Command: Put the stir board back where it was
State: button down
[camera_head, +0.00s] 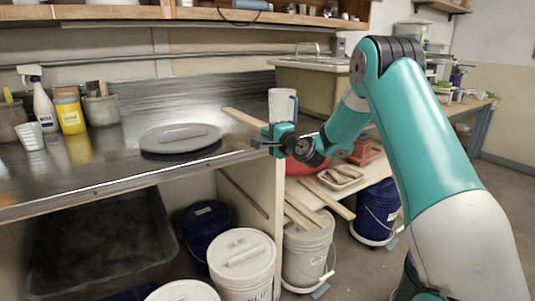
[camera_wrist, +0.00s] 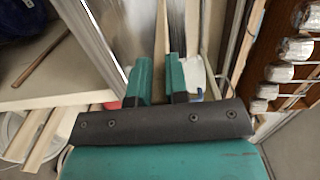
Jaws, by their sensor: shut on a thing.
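My gripper (camera_head: 270,138) is shut on a pale, narrow wooden stir board (camera_head: 242,118) near the right end of the metal counter. The board points up and left from the jaws, over or just above the counter; I cannot tell whether it touches. In the wrist view the board (camera_wrist: 161,32) runs away from between the two teal fingers (camera_wrist: 160,78). Other similar boards (camera_head: 302,213) lie across the top of a grey bucket (camera_head: 306,252) below the counter, right of the cabinet side. Part of the held board is hidden by the jaws.
A grey oval slab (camera_head: 181,138) lies on the counter (camera_head: 110,178). White-lidded (camera_head: 241,254) and blue buckets (camera_head: 377,210) stand below. A spray bottle (camera_head: 40,106) and yellow container (camera_head: 70,111) stand left.

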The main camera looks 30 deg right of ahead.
jog(key=shift+f+b, duration=0.4)
jog(key=shift+f, duration=2.35)
jog(key=shift+f, duration=0.2)
jog(key=c, duration=1.1)
grip_release()
jog(key=shift+r, duration=0.1)
